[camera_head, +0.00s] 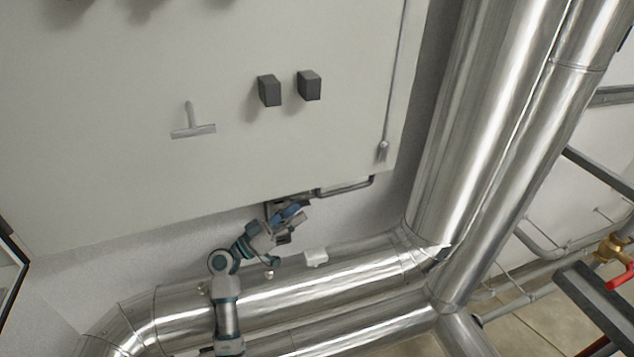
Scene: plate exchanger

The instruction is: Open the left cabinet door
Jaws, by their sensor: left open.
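A large pale cabinet front (120,170) fills the upper left of the head view, tilted in the picture. A grey T-shaped handle (193,130) sits on it, left of two dark blocks (289,88). I cannot tell a seam between separate doors. My left gripper (290,220) is open and empty, just below the cabinet's lower edge, in front of the pipes. It is below and right of the T-shaped handle and apart from it. My right gripper is not in view.
Thick shiny pipes (350,272) run below the cabinet, and others (490,110) rise on its right. A thin rod (396,80) runs along the cabinet's right side. A red valve handle (620,278) is at the far right. The space before the cabinet front looks clear.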

